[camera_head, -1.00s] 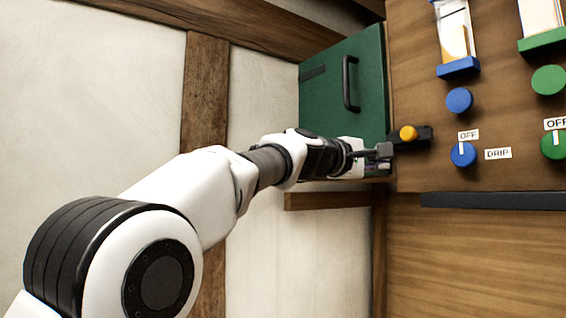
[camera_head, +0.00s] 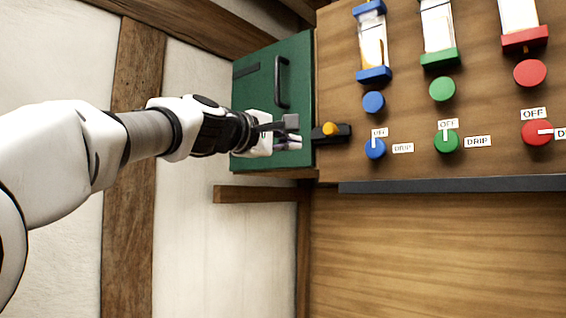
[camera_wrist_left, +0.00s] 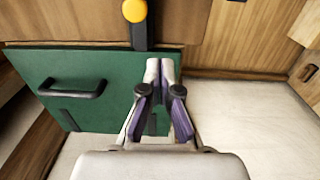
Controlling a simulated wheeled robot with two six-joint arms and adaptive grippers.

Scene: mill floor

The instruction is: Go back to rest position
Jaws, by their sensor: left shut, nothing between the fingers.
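My left gripper (camera_head: 291,132) is shut and empty. In the head view it reaches in from the left, in front of the lower right part of a green door (camera_head: 258,88) with a black handle (camera_head: 282,82). Its fingertips point toward an orange-knobbed black latch (camera_head: 330,130), with a gap between them. In the left wrist view the closed fingers (camera_wrist_left: 161,68) lie over the right part of the green door (camera_wrist_left: 110,65), below the latch's orange knob (camera_wrist_left: 134,10). My right gripper is in neither view.
The wooden panel right of the latch carries a blue dial (camera_head: 375,149), a green dial (camera_head: 446,141) and a red dial (camera_head: 537,132), with OFF and DRIP labels. Hoppers and round buttons sit above. A dark ledge (camera_head: 450,185) runs below. Pale wall (camera_head: 205,235) lies open at lower left.

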